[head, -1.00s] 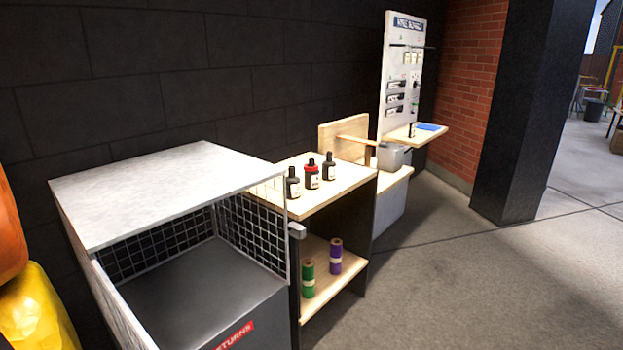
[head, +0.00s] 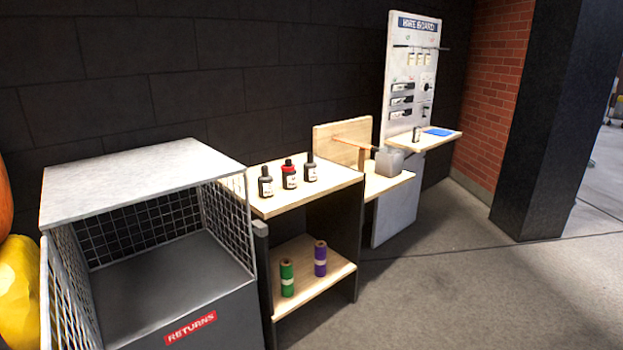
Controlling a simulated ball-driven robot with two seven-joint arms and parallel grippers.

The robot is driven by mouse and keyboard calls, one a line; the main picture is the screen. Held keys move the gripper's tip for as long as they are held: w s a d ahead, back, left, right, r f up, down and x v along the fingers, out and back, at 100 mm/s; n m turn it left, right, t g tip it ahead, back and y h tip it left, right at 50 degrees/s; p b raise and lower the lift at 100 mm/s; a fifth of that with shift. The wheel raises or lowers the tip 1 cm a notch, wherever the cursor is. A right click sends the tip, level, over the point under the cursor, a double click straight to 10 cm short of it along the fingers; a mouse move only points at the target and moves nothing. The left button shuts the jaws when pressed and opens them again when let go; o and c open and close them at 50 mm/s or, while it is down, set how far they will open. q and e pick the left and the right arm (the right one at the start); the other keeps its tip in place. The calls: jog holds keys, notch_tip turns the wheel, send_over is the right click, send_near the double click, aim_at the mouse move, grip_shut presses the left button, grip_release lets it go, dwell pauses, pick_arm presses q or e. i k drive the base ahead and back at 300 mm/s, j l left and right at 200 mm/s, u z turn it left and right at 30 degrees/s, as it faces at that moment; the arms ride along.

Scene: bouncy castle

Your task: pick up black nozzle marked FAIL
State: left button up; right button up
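Several dark, bottle-like items with pale labels are in the head view. A black one (head: 265,182) stands at the left on the wooden top shelf (head: 328,190). One with a red collar (head: 289,175) stands in the middle, and another black one (head: 310,168) stands at the right. A small dark item with a pale label (head: 416,134) stands on the ledge of the hire board. The labels are too small to read, so I cannot tell which, if any, is marked FAIL. Neither of my grippers is in view.
A mesh cage marked RETURNS (head: 190,330) stands at the left. A green roll (head: 287,278) and a purple roll (head: 320,259) stand on the lower shelf. The hire board (head: 413,70) and a grey container (head: 389,161) are further back. The floor (head: 460,290) at the right is clear.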

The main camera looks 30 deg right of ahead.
aim_at(289, 179)
jog(key=i+l, duration=0.1)
jog(key=l, duration=0.35)
jog(key=l+u, duration=0.1)
jog(key=l, duration=0.35)
jog(key=i+l, duration=0.15)
jog(key=l, duration=0.3)
